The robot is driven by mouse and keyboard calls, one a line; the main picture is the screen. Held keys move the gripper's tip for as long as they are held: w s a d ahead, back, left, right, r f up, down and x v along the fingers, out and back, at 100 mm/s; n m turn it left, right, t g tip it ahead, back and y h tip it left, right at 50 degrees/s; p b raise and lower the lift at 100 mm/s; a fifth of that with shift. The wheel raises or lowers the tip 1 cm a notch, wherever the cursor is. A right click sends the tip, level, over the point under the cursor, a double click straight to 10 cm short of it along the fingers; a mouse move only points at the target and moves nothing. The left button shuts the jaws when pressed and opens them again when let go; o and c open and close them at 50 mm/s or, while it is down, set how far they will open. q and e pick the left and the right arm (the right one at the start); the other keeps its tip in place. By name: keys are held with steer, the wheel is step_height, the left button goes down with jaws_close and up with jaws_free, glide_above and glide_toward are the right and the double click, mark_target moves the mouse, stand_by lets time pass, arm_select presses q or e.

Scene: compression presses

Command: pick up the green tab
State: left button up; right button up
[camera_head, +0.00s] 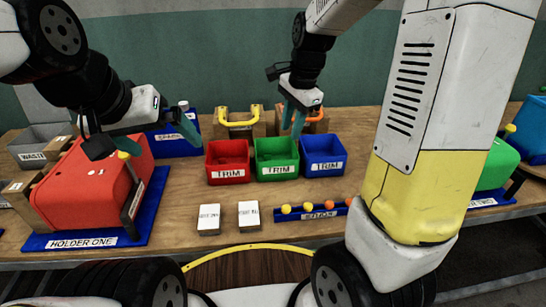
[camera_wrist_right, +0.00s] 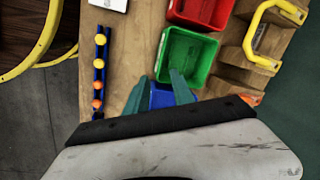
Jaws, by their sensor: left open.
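I cannot make out a separate green tab in either view. A green bin marked TRIM (camera_head: 277,170) stands mid-table between a red bin (camera_head: 228,175) and a blue bin (camera_head: 323,167); the green bin also shows in the right wrist view (camera_wrist_right: 187,60), with no tab discernible inside. My right gripper (camera_head: 293,125) hangs above the back of the green and blue bins. Its teal fingers are apart with nothing visible between them, in front of the blue bin in the right wrist view (camera_wrist_right: 168,92). My left gripper (camera_head: 140,130) is open above the red press.
The red press (camera_head: 85,195) stands on a blue base marked HOLDER ONE (camera_head: 85,241). A green press (camera_head: 497,165) is partly hidden by my right arm. Yellow (camera_head: 238,116) and orange handles are behind the bins. Two white blocks and a blue strip with coloured knobs (camera_head: 300,214) lie in front.

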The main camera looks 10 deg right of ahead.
steer(key=w+f+m, duration=0.1)
steer(key=w+f, duration=0.1)
steer(key=f, duration=0.3)
steer(key=w+a+f+m+g+h, duration=0.1)
steer(key=w+f+m, duration=0.1)
steer(key=f, duration=0.4)
steer(key=w+f+m, duration=0.2)
steer(key=f, duration=0.4)
steer(key=shift+a+f+g, duration=0.15)
steer(key=shift+a+g, duration=0.05)
steer(key=shift+g, duration=0.2)
jaws_close()
